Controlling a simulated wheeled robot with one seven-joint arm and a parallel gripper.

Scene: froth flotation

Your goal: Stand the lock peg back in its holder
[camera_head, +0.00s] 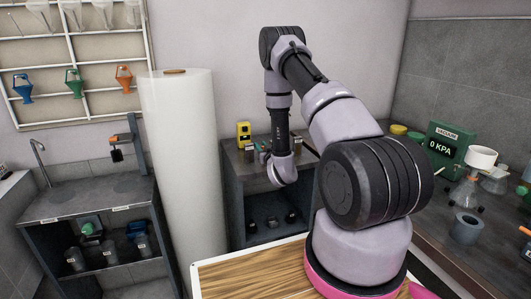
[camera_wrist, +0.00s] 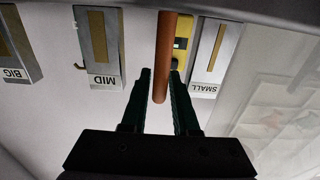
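The lock peg looks to be the plain copper-brown rod (camera_wrist: 162,55) in the wrist view. It runs from the top edge down to a blunt end between the dark fingers of my gripper (camera_wrist: 160,73). The fingers stand close on both sides of the rod and look shut on it. In the head view my wrist hangs over the dark shelf unit, and the fingers and the rod cannot be made out there. I cannot tell which thing is the peg's holder.
Grey blocks labelled BIG (camera_wrist: 20,50), MID (camera_wrist: 99,50) and SMALL (camera_wrist: 209,60) show in the wrist view. A yellow item (camera_head: 243,133) stands on the shelf unit (camera_head: 238,170). A tall white roll (camera_head: 182,160) stands left of it. The right-hand bench holds glassware and a vacuum gauge (camera_head: 446,146).

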